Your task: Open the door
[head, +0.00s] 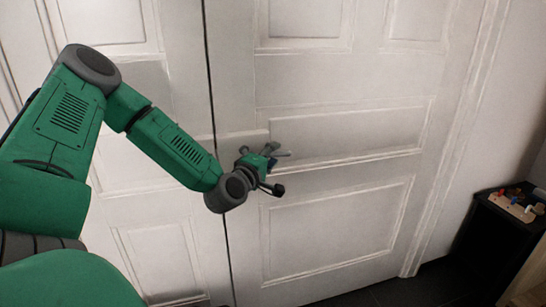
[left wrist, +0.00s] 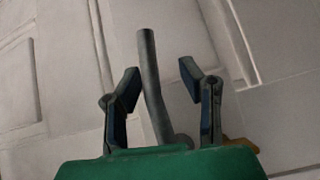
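The white panelled door (head: 335,180) is closed, with a dark vertical seam along its left side. Its grey lever handle (head: 284,153) shows just past my left gripper (head: 273,168). In the left wrist view the handle (left wrist: 151,80) stands as a long bar between the two spread fingers of my left gripper (left wrist: 160,78). Gaps show on both sides of the bar, so the fingers look apart from it. The gripper partly hides the handle's base in the head view. My right gripper is in neither view.
A second white door leaf (head: 165,240) is left of the seam, behind my left arm. A dark cabinet (head: 490,235) with a wooden board of small coloured items (head: 515,206) stands at the right. Dark floor (head: 400,292) shows clear in front of the door.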

